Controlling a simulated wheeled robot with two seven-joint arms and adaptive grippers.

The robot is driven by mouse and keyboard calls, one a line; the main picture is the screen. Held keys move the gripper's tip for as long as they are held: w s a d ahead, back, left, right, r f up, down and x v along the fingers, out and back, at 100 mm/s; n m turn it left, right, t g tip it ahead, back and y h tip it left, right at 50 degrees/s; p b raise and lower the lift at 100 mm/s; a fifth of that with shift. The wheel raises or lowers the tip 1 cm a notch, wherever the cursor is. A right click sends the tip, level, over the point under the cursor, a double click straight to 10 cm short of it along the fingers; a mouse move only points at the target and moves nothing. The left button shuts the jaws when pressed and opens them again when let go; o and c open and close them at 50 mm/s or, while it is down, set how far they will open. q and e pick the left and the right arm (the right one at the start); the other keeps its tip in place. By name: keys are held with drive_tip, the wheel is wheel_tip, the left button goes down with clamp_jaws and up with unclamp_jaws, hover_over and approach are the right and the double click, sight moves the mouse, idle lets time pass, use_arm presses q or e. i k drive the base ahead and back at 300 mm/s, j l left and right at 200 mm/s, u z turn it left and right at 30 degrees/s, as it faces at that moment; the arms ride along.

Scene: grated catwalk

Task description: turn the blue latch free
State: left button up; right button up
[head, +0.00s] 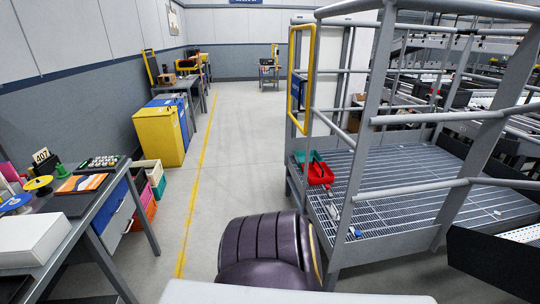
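I cannot make out the blue latch for certain. A small blue piece (352,233) shows low on the near grey post of the catwalk, too small to read its shape or position. A dark blue panel (298,90) shows inside the yellow-framed gate (308,52) at the catwalk's left end. The gate stands upright beside the grey rails. Neither of my grippers is in view, so nothing shows touching the gate, the panel or the small blue piece.
A dark ribbed object (265,250) stands close in front. A cluttered workbench (72,205) is left; the aisle (235,130) is clear.

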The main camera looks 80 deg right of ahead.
sight(357, 234)
drive_tip(key=z, duration=3.75)
drive_tip(key=i+j+z, duration=0.25)
drive_tip(key=i, duration=0.3)
drive_tip(key=i+j+z, duration=0.2)
drive_tip(key=i+j, duration=0.3)
